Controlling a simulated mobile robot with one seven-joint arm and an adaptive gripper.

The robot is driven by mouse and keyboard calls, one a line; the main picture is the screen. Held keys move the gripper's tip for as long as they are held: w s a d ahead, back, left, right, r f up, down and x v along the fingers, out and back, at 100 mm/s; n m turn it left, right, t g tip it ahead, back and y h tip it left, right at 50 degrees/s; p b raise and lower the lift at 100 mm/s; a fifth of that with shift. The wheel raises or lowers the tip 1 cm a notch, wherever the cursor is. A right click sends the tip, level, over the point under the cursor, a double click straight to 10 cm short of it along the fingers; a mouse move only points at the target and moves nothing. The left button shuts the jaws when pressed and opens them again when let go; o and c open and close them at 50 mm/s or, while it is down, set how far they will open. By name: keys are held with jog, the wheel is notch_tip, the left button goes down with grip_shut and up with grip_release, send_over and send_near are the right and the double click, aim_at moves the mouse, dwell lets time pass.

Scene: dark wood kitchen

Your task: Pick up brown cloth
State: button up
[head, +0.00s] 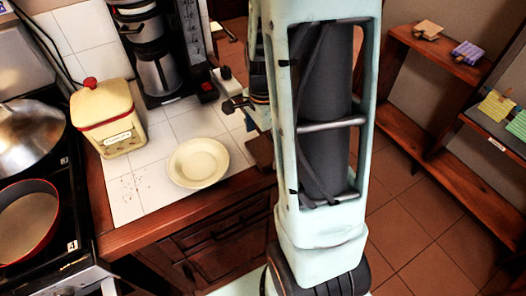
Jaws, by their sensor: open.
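I cannot clearly make out a brown cloth. A dark brown patch (260,151) shows at the right end of the white tiled counter, partly hidden behind my arm; I cannot tell whether it is cloth or wood. A small tan item (428,29) lies on the upper shelf at the right and may be folded cloth. My gripper (236,104) is over the right part of the counter, partly hidden by my arm. It is open, and I see nothing held in it. The brown patch is below and to its right in the picture.
A cream plate (198,162) and a cream canister with a red knob (104,118) stand on the counter. A coffee machine (150,50) is behind. Pans sit on the stove (75,225) at left. Purple, yellow and green items lie on the shelves (437,60). Tiled floor (420,235) is clear.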

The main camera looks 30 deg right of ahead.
jog(key=shift+f, duration=0.25)
jog(key=c, duration=1.1)
